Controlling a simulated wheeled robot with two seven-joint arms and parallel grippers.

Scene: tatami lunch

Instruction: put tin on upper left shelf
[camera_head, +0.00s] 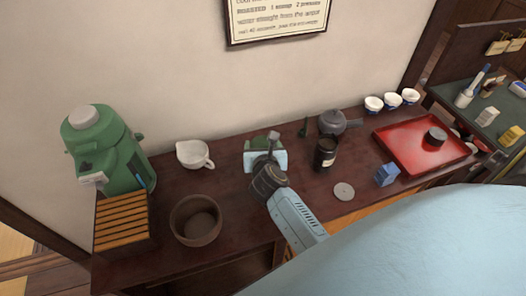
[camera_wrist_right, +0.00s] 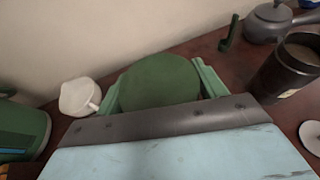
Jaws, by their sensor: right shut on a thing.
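My right gripper (camera_head: 264,146) is above the dark wooden counter, near its middle. In the right wrist view its two pale green fingers lie on either side of a dark green round tin (camera_wrist_right: 160,82), and it is shut on it. In the head view the tin is mostly hidden by the gripper and wrist. I cannot tell whether the tin touches the counter. I make out no upper left shelf. My left gripper is not in view.
Left of the gripper are a white spouted jug (camera_head: 193,155), a brown bowl (camera_head: 183,222) and a green machine (camera_head: 115,150). Right are an open black canister (camera_head: 317,163), a grey lid (camera_head: 344,191), a grey teapot (camera_head: 333,122), a blue box (camera_head: 386,175) and a red tray (camera_head: 395,137).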

